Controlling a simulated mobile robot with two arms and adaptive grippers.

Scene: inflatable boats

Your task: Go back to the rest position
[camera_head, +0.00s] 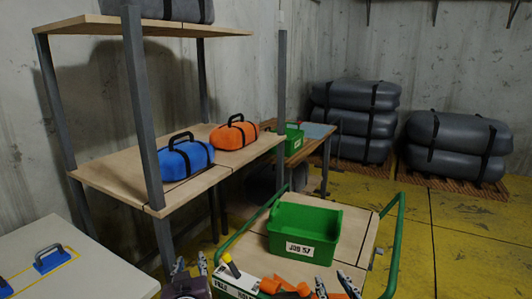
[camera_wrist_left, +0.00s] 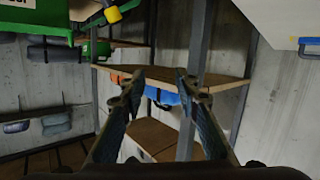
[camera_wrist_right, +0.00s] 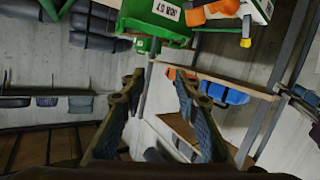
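My left gripper (camera_head: 190,264) is at the bottom of the head view, left of the cart. Its fingers are apart with nothing between them, as the left wrist view (camera_wrist_left: 157,75) shows. My right gripper (camera_head: 334,284) is at the bottom edge of the head view, in front of the green bin (camera_head: 304,220). Its fingers are also apart and empty in the right wrist view (camera_wrist_right: 158,76). Both grippers point upward in the head view, and neither visibly touches anything.
The green-railed cart (camera_head: 365,262) carries the bin labelled JOB 57, an orange tool (camera_head: 285,289) and a white-green box (camera_head: 236,280). A shelf (camera_head: 120,180) holds a blue bag (camera_head: 186,160) and an orange bag (camera_head: 236,134). A pale table (camera_head: 95,275) stands left. Yellow floor (camera_head: 465,240) is clear right.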

